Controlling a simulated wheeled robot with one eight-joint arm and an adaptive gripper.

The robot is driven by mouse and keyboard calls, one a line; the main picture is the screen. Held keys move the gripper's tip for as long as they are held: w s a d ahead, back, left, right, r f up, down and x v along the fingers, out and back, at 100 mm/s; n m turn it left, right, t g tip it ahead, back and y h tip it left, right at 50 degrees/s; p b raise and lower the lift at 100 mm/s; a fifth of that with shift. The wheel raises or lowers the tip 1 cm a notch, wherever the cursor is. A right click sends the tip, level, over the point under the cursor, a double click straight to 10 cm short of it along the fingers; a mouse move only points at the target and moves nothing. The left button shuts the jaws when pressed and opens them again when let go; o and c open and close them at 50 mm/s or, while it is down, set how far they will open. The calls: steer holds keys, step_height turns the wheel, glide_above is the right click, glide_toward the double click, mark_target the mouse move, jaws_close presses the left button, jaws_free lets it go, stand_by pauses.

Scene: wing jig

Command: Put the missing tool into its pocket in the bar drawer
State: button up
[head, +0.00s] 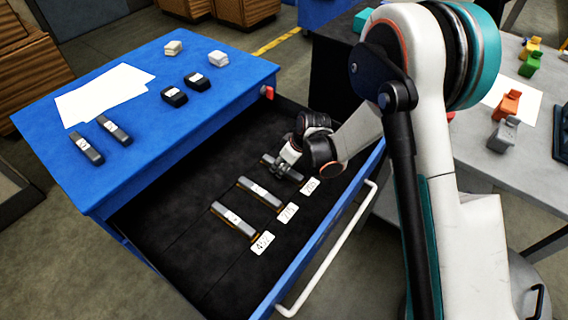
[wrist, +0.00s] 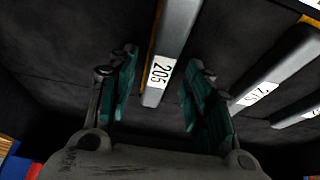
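The open drawer (head: 160,240) of the blue cabinet has a dark lining. Three grey bars lie in it side by side, each with a white tag at its front end: a left bar (head: 234,219), a middle bar (head: 260,193) and a right bar (head: 270,160). My gripper (head: 284,168) is over the right bar and partly hides it. In the wrist view my gripper (wrist: 160,98) is open, with teal pads on either side of the bar marked 205 (wrist: 172,40). A yellow strip runs along that bar's left edge. Contact cannot be told.
On the blue cabinet top (head: 200,120) lie two more grey bars (head: 87,148), white sheets (head: 105,95), two black blocks (head: 174,97) and two whitish blocks (head: 218,58). The drawer's white handle (head: 335,255) is at the front. A grey table (head: 475,150) with coloured pieces stands right.

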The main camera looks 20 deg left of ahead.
steer(key=v, duration=1.2)
steer(key=shift+d, duration=0.15)
